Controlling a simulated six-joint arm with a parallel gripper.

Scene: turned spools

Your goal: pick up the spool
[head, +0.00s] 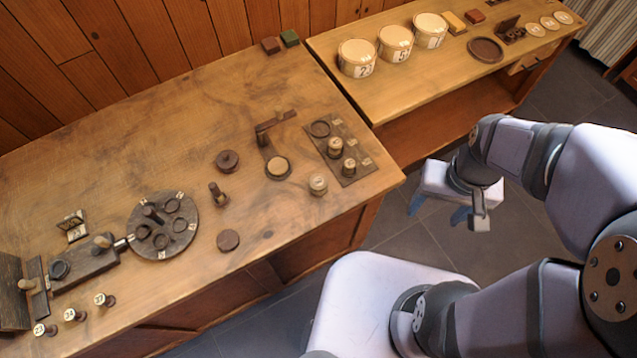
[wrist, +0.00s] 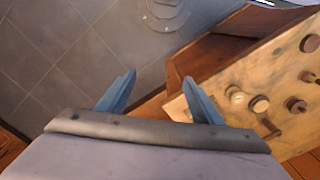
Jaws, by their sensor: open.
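Several small turned spools with pale tops are on the wooden bench in the head view. One pale spool (head: 318,184) stands by itself near the bench's front edge. Two more, a rear spool (head: 335,146) and a front spool (head: 349,167), stand on a dark board (head: 341,134). Several with numbered tops, such as one spool (head: 75,314), stand at the lower left. My gripper (head: 438,210) is open and empty, off the bench over the floor, right of the lone spool. Its spread blue fingers show in the wrist view (wrist: 158,77), with a small pale round piece (wrist: 237,97) on the bench beyond.
A round dark plate (head: 163,225) with ring-shaped holders, dark discs (head: 228,240) and a pivoting arm piece (head: 277,160) occupy the bench. A side bench (head: 440,75) holds numbered tubs (head: 357,57). Bare bench top lies at the upper left.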

